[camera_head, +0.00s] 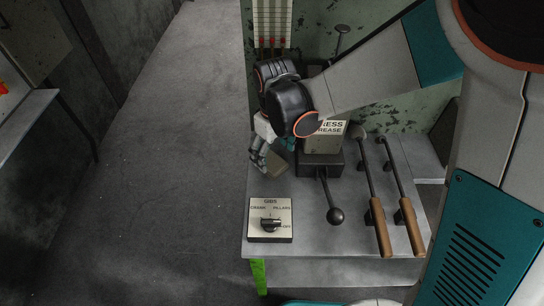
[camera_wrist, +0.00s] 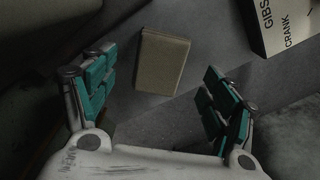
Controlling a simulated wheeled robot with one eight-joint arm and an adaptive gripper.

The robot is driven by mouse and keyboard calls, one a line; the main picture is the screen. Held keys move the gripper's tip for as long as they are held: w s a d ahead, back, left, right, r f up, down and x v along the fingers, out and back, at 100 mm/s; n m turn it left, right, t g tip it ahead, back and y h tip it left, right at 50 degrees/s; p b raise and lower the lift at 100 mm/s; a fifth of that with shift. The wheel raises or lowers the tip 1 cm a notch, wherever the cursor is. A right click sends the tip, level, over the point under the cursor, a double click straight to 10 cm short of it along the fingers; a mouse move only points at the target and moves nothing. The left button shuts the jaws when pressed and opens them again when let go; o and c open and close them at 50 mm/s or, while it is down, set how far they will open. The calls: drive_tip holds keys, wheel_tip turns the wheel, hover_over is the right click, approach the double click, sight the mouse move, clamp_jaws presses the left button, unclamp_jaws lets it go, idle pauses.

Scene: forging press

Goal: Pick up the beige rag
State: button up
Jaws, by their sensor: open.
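The beige rag (camera_wrist: 162,62) is a small folded rectangular pad lying flat on the grey table, seen in the wrist view between and a little beyond my fingers. In the head view a small part of the rag (camera_head: 277,162) shows beside my gripper (camera_head: 258,163), near the table's left edge. In the wrist view my gripper (camera_wrist: 156,92) has its two teal-padded fingers spread apart, with nothing between the tips touching them.
On the table (camera_head: 340,200) a GIBS selector box (camera_head: 270,232) stands in front of the rag. A black-knobbed lever (camera_head: 334,212) and two wooden-handled tools (camera_head: 378,225) lie to the right. A press grease box (camera_head: 325,143) stands behind the lever.

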sight(273, 162)
wheel_tip(273, 162, down, 4)
drive_tip(key=shift+r+b, duration=0.1)
drive_tip(key=shift+b, duration=0.6)
drive_tip(key=shift+c, duration=0.5)
drive_tip(key=c, duration=1.1)
drive_tip(key=shift+r, duration=0.1)
drive_tip(key=shift+c, duration=0.2)
wheel_tip(273, 162, up, 20)
drive_tip(key=p, duration=1.3)
drive_tip(key=shift+p, duration=0.35)
